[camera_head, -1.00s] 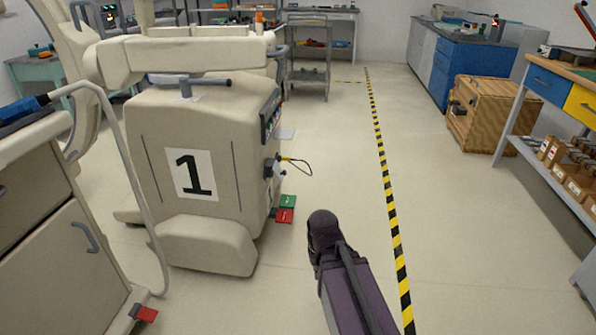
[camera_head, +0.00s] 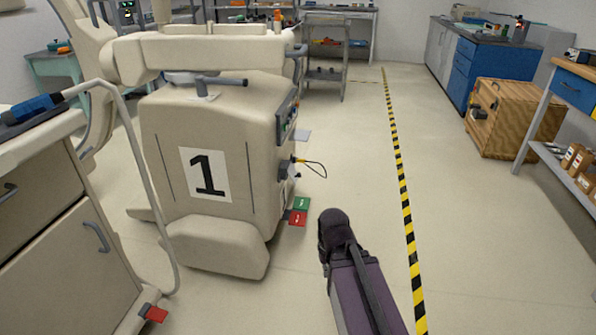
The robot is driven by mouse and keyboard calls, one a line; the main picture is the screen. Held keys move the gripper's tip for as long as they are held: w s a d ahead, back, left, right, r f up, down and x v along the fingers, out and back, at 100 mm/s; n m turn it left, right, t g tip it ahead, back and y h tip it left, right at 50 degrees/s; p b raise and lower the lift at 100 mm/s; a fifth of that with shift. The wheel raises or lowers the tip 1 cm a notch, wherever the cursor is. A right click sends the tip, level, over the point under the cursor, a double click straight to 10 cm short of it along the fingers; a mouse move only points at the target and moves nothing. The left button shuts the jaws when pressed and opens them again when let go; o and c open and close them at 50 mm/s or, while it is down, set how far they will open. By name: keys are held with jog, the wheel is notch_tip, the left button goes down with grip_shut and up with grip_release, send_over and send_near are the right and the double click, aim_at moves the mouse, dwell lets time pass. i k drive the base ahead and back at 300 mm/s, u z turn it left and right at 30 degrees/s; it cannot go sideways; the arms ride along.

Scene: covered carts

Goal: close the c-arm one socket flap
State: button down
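The C-arm cart marked 1 (camera_head: 150,215) stands left of the middle, a beige covered body with a handle on top. My gripper cannot be made out in this view.
Red and green pedals (camera_head: 298,216) sit low at the cart's right side. A beige cabinet (camera_head: 60,235) stands at the left. Open floor (camera_head: 350,190) lies right of the cart, crossed by a yellow-black tape line (camera_head: 403,200). A wooden crate (camera_head: 520,120) stands farther right.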

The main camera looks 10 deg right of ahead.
aim_at(294, 176)
jog(key=i, duration=0.85)
jog(key=z, duration=0.05)
